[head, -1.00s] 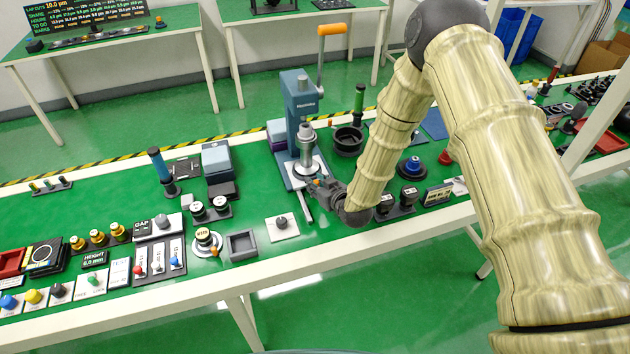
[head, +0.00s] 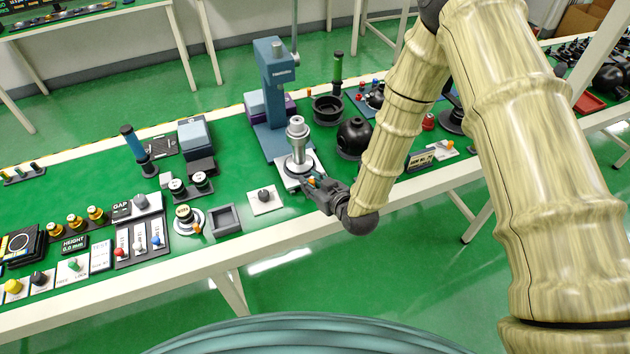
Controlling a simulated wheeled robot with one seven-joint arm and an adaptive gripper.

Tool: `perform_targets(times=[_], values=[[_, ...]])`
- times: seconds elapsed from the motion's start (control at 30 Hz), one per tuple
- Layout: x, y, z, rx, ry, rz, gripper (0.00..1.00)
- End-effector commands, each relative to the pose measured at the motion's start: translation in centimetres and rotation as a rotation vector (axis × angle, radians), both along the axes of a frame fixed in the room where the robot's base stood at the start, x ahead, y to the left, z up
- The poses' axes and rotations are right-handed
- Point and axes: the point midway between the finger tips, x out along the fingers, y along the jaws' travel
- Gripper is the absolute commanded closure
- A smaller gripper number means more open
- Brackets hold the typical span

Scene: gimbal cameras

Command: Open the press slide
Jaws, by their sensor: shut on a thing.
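The blue arbor press (head: 277,95) stands upright on the green bench top. Its slide (head: 289,180), a light plate, sticks out from the press base toward the bench's front edge. A silver stepped cylinder (head: 298,146) stands upright on the slide, in front of the press column. My gripper (head: 308,183) is at the slide's front end, shut on the slide's handle. A small orange part shows between the fingers; the rest of the handle is hidden by them.
A grey square tray (head: 226,219) and a white plate with a dark knob (head: 265,198) lie left of my gripper. A black round pot (head: 354,136) stands to the right, near my forearm. The bench's front edge (head: 255,240) is close below.

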Motion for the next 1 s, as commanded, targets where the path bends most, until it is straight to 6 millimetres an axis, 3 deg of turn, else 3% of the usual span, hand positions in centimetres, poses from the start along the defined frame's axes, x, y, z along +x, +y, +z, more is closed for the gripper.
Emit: perform_targets(times=[0.1, 0.57, 0.77, 1.0], values=[[-0.7, 0.2, -0.4, -0.002, 0.014, 0.008, 0.59], [-0.5, -0.2, -0.1, -0.001, 0.008, 0.003, 0.59], [-2.2, -1.5, 0.8, -0.002, 0.009, 0.003, 0.59], [-5.4, -4.1, 2.5, -0.001, 0.010, 0.002, 0.59]])
